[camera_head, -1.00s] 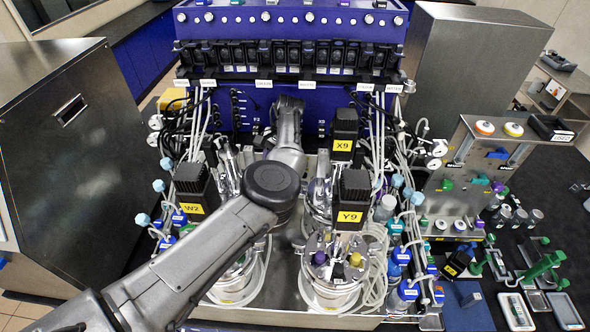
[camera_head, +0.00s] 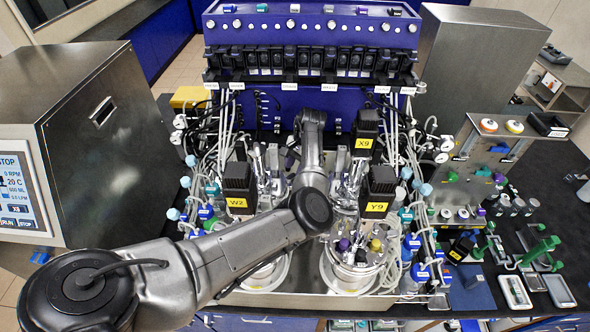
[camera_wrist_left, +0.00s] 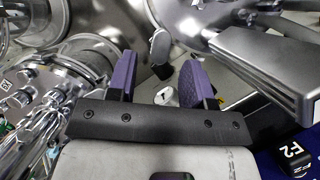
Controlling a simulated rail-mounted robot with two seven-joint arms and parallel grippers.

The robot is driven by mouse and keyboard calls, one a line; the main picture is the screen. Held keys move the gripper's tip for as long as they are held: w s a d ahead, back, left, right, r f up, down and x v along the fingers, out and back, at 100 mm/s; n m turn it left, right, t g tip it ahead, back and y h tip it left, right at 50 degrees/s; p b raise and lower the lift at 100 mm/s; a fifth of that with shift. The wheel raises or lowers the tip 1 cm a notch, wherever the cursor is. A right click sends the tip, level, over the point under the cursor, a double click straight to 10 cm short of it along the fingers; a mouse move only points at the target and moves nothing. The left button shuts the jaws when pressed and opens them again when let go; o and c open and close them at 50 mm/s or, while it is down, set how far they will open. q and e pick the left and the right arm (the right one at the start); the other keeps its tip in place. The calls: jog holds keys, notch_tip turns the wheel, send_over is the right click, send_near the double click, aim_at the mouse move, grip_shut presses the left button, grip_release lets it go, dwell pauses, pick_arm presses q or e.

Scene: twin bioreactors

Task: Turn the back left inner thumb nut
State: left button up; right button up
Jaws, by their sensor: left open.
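My left arm reaches across the bioreactors in the head view, and its wrist covers much of the back left vessel area. The left gripper (camera_head: 290,160) is only partly visible there, among shiny metal fittings. In the left wrist view the left gripper (camera_wrist_left: 160,80) is open, its two purple fingers apart. A grey paddle-shaped metal piece (camera_wrist_left: 159,46) stands just beyond the fingertips; I cannot tell whether it is the back left inner thumb nut. A small white piece (camera_wrist_left: 166,97) shows between the fingers, with no visible grip on it. My right gripper is not in view.
Black motor blocks marked W2 (camera_head: 239,180), Y9 (camera_head: 379,185) and X9 (camera_head: 366,128) stand around the arm. Tubing and bottles crowd both sides. The blue control rack (camera_head: 310,28) is behind. A grey ribbed block (camera_wrist_left: 268,62) is close right of the fingers in the wrist view.

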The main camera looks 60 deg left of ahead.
aim_at(291, 178)
pick_arm(q)
jog(key=shift+x, duration=1.2)
